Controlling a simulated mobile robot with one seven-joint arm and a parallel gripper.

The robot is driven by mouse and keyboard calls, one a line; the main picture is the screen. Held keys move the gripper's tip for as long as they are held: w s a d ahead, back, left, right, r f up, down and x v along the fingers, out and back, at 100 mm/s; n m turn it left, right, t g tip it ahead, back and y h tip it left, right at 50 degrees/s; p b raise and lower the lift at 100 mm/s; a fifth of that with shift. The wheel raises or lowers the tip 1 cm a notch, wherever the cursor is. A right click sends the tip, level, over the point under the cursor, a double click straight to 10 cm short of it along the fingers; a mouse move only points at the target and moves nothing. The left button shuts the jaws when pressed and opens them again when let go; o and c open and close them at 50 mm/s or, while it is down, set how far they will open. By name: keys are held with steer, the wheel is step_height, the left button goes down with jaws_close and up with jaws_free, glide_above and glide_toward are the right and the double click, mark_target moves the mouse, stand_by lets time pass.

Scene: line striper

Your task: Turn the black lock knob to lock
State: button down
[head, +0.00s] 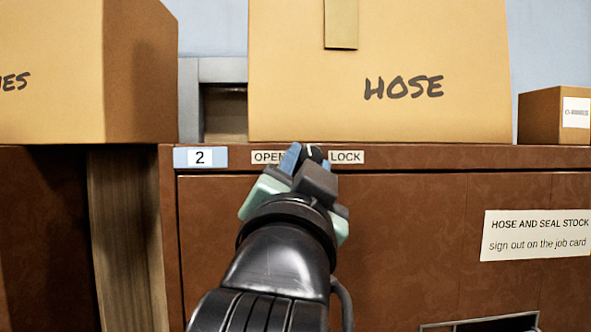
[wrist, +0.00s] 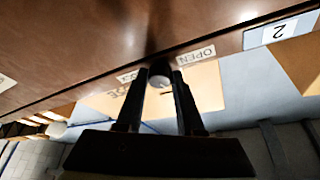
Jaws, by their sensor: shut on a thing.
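The black lock knob (head: 314,153) is on the brown rail of the cabinet, between the OPEN label (head: 267,157) and the LOCK label (head: 347,157). Most of it is hidden behind my fingers in the head view; a small pale mark shows on it, but I cannot tell which label it points to. In the wrist view the round knob (wrist: 159,74) sits between the two fingers. My gripper (head: 303,160) is shut on the knob, its fingers on either side of it in the wrist view (wrist: 159,82).
A HOSE carton (head: 400,50) stands on the cabinet top just above the knob. Another carton (head: 60,70) is at the left and a small box (head: 553,115) at the right. The brown cabinet front (head: 400,230) carries a stock sign (head: 535,235) and a recessed handle (head: 485,324).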

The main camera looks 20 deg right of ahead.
steer(key=m+g, duration=0.1)
steer(key=m, duration=0.3)
steer(key=m+g, duration=0.2)
steer(key=m, duration=0.2)
steer(key=r+m+g, duration=0.1)
steer(key=m+g, duration=0.1)
steer(key=m, duration=0.3)
steer(key=shift+w+a+h, duration=0.1)
steer(key=shift+a+h, duration=0.15)
steer(key=shift+h, duration=0.15)
steer(key=shift+m, duration=0.4)
steer(key=c, duration=0.5)
jaws_free()
steer(key=b+v, duration=0.5)
steer(key=v, duration=0.8)
steer(key=shift+w, duration=0.1)
